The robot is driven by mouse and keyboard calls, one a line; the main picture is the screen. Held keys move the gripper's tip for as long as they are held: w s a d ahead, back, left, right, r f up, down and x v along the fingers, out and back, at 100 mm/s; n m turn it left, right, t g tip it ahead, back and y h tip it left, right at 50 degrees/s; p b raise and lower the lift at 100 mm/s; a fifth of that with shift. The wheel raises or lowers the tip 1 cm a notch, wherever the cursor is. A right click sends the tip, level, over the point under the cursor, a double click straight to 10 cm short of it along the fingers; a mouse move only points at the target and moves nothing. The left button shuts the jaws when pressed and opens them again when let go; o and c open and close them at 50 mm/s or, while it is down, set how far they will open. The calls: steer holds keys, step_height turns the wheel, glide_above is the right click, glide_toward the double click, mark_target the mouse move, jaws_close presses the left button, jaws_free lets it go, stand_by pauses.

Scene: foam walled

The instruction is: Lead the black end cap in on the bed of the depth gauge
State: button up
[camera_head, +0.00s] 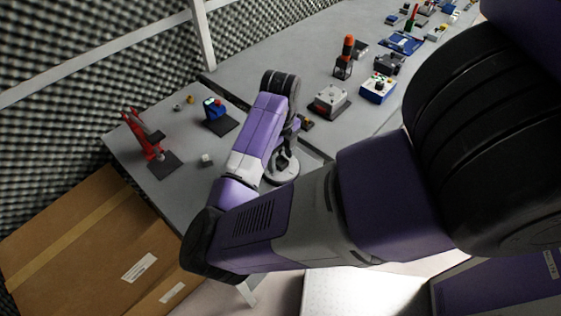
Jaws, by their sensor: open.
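My forearm reaches up over the workbench and bends at a black wrist joint. My gripper (285,155) hangs beyond the forearm and is partly hidden by it; its fingers are small and dark here, low near a grey round base (284,174). A blue device with a lit green display (214,108) on a dark plate stands to its left and may be the depth gauge; I cannot be sure. I cannot single out the black end cap; it may be hidden behind my arm or too small to tell.
A red press-like tool (147,138) on a dark plate stands at the bench's left end. A small light block (206,160) lies between. A grey box (330,101) and a blue-white box (377,88) stand to the right. Cardboard boxes (95,245) are at lower left.

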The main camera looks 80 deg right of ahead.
steer(key=shift+f, duration=0.15)
jaws_close()
stand_by(0.4)
